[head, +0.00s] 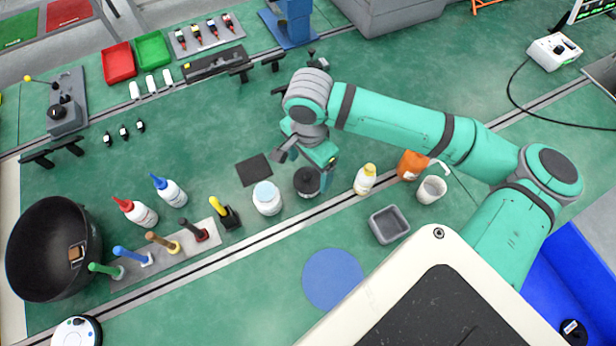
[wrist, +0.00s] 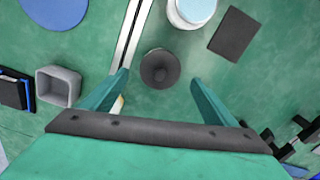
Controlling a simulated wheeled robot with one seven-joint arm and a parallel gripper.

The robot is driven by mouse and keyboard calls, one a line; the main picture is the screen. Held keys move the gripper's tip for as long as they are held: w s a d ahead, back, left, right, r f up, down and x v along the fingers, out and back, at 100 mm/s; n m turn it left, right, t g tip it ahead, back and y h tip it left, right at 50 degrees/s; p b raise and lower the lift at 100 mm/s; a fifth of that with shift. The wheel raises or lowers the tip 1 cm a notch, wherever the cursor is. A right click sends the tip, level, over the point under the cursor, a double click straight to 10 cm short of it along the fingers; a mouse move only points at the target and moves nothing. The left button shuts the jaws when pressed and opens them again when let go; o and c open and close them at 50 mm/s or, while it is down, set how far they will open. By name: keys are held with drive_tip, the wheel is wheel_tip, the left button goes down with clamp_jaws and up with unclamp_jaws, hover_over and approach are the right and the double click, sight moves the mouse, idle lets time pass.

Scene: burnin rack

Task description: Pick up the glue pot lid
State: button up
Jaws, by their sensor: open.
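A dark round lid with a small knob on top, which looks like the glue pot lid (head: 307,183), is in the middle of the green bench in the head view. What lies under it is hard to tell. In the wrist view the lid (wrist: 160,68) is centred between the fingers, slightly beyond their tips. My gripper (head: 304,166) is open and empty above the lid, and partly covers it in the head view. In the wrist view my gripper (wrist: 160,80) has one finger on each side, apart from the lid.
A white jar with a pale blue top (head: 267,198) stands close left of the lid. A black square pad (head: 254,170) lies behind that jar. A yellow-capped bottle (head: 365,180), an orange container (head: 411,165) and a grey tray (head: 389,224) are to the right. A blue disc (head: 333,279) lies in front.

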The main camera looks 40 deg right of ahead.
sight(308, 175)
drive_tip(key=shift+f, duration=1.75)
drive_tip(key=c, duration=1.1)
drive_tip(key=shift+c, duration=0.2)
drive_tip(key=shift+r, duration=0.15)
